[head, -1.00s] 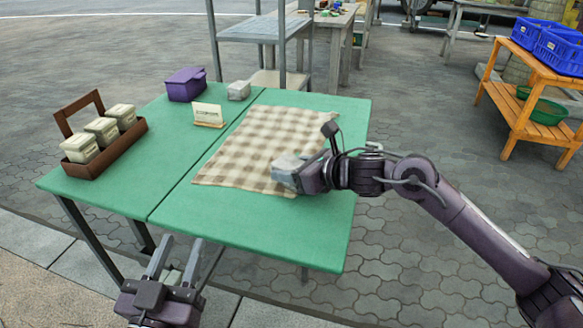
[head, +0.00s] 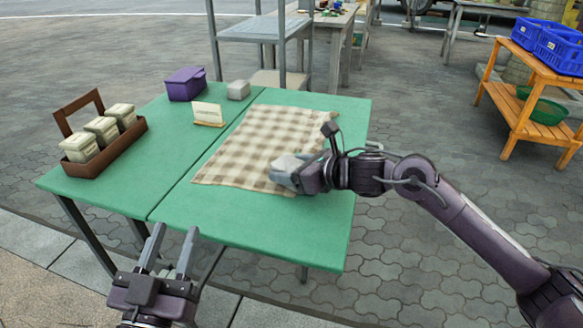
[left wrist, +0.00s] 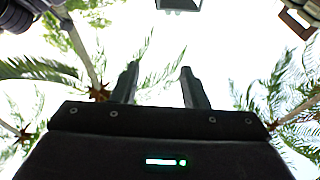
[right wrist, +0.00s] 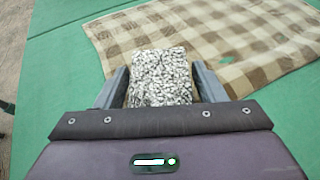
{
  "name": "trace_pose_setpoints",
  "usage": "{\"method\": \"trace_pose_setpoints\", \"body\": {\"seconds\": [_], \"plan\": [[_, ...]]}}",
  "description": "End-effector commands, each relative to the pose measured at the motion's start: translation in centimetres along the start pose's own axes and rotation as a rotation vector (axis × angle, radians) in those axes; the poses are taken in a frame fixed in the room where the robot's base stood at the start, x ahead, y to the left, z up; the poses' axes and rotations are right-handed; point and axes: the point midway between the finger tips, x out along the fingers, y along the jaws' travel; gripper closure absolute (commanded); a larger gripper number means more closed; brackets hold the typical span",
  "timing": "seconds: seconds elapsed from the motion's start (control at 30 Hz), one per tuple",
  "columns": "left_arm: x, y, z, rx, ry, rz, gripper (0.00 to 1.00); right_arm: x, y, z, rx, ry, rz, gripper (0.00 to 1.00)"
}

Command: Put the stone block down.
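The stone block (right wrist: 160,78) is a speckled grey-white block, seen between the two fingers of my right gripper (right wrist: 160,86) in the right wrist view. In the head view the block (head: 286,162) is at the near right part of the checked cloth (head: 262,135), partly hidden by my right gripper (head: 292,174). I cannot tell whether it touches the cloth. My left gripper (head: 170,252) is open and empty in front of the table's near edge; its fingers (left wrist: 158,88) point upward.
The green table (head: 250,225) has bare room at its front. A brown carrier (head: 95,155) with several tins, a purple box (head: 186,84), a small sign (head: 208,113) and a grey block (head: 238,90) stand left and behind. A wooden shelf (head: 530,90) stands far right.

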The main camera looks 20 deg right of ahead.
Motion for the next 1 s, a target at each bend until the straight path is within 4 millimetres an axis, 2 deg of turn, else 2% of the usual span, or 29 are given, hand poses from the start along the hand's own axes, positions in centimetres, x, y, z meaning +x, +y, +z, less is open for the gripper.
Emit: {"method": "trace_pose_setpoints", "body": {"seconds": [0.47, 0.67, 0.9, 1.0], "plan": [[-0.2, 0.1, 0.9, -0.005, -0.044, 0.000, 0.60, -0.1, 0.0, 0.1, 0.000, 0.000, 0.000, 0.27], [-1.4, 0.3, 5.1, -0.015, -0.240, 0.001, 0.60, -0.3, 0.0, 0.6, 0.000, 0.000, 0.000, 0.27], [-4.1, 0.8, 10.4, -0.028, -0.512, 0.006, 0.60, -0.5, 0.0, 1.3, 0.000, 0.000, 0.000, 0.27], [-4.9, 0.9, 11.6, -0.031, -0.574, 0.007, 0.60, -2.9, -0.2, 1.0, -0.005, 0.004, -0.004, 0.27]]}}
